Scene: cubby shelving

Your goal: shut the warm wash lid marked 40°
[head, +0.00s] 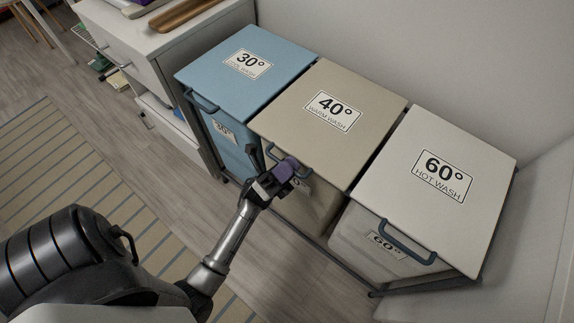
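The beige lid marked 40° warm wash (345,90) lies flat on the middle hamper, about level with the lids beside it, and looks shut. A dark handle (305,175) sits at its front edge, partly hidden by my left gripper. My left gripper (270,158) is at the front of this hamper, just by the handle. My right gripper is not in view.
The blue 30° hamper (243,83) stands on the left and the white 60° hamper (430,215) on the right, both lids down. A white drawer unit (160,45) stands further left. A wall is behind. The floor in front has a striped rug (75,175).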

